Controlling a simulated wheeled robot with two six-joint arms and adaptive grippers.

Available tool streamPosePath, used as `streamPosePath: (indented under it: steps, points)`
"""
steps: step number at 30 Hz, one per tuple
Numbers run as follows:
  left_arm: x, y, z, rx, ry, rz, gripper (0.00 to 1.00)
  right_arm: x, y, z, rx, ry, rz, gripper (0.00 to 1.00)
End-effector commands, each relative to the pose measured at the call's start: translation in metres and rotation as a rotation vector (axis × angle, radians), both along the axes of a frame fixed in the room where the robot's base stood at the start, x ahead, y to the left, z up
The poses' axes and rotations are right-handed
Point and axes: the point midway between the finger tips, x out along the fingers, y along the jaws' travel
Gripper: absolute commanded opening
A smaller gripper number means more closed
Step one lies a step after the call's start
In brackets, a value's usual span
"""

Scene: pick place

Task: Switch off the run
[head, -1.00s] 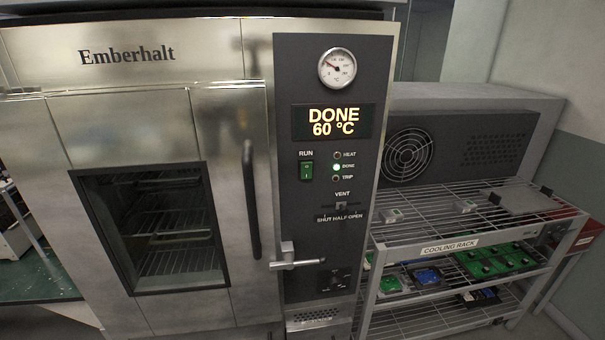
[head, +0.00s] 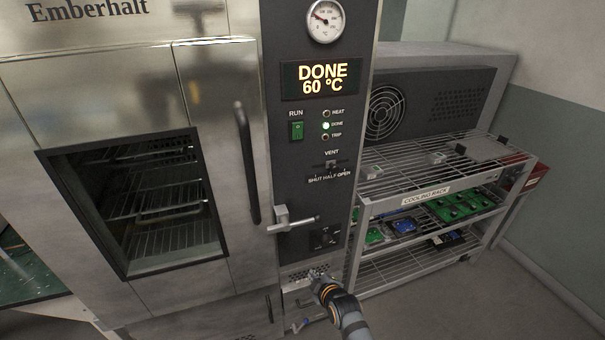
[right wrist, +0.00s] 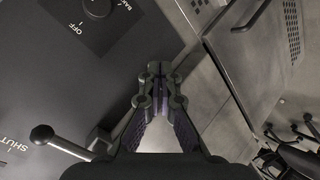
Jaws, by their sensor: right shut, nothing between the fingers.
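The green RUN switch (head: 297,130) is on the dark control panel of the Emberhalt oven (head: 95,65), left of the HEAT, DONE and TRIP lamps. The DONE lamp (head: 326,126) is lit, and the display (head: 322,79) reads DONE 60 °C. My right gripper (head: 316,276) is low in front of the oven, below the panel and well apart from the switch. In the right wrist view its fingers (right wrist: 154,72) are together and empty. That view shows a black knob (right wrist: 97,7) marked OFF, not the RUN switch. My left gripper is out of view.
The door handle (head: 247,165) and a metal latch lever (head: 291,221) stick out left of and below the switch. The vent slider (head: 331,165) is under the lamps. A cooling rack (head: 425,200) with several coloured parts stands at the right. The floor in front of it is clear.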

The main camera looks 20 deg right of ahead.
Motion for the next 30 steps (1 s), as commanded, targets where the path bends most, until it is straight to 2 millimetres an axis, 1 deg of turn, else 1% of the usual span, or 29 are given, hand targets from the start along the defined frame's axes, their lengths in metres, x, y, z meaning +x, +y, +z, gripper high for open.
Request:
streamPosePath:
  steps: [1, 2, 3, 5, 6, 8, 9, 12, 15, 18, 27, 30]
  points:
    - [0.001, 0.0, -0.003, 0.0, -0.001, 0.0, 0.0, 0.019, 0.004, 0.053, -0.056, -0.096, 0.041, 0.0]
    - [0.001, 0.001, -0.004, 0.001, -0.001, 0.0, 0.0, 0.028, 0.005, 0.086, -0.099, -0.152, 0.065, 0.0]
    - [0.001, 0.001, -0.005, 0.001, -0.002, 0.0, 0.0, 0.035, 0.006, 0.128, -0.158, -0.223, 0.093, 0.0]
    - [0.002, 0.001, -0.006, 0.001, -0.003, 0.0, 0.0, 0.039, 0.006, 0.189, -0.247, -0.326, 0.125, 0.0]
    - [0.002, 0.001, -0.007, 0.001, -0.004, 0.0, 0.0, 0.038, 0.006, 0.228, -0.306, -0.389, 0.141, 0.0]
    - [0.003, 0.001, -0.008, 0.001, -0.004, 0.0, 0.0, 0.031, 0.004, 0.28, -0.393, -0.476, 0.156, 0.0]
    - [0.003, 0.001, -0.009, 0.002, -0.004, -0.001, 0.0, 0.024, 0.003, 0.311, -0.447, -0.528, 0.16, 0.0]
    - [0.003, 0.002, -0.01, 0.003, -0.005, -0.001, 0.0, 0.005, 0.0, 0.368, -0.556, -0.626, 0.163, 0.0]
    - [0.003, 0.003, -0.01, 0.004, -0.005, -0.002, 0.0, -0.01, -0.002, 0.402, -0.628, -0.683, 0.158, 0.0]
    - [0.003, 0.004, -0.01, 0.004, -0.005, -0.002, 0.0, -0.017, -0.003, 0.416, -0.659, -0.705, 0.155, 0.0]
    - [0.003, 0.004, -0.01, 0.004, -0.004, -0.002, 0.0, -0.017, -0.003, 0.418, -0.665, -0.709, 0.155, 0.0]
    - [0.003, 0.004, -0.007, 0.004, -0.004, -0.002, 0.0, -0.013, -0.003, 0.419, -0.665, -0.708, 0.155, 0.0]
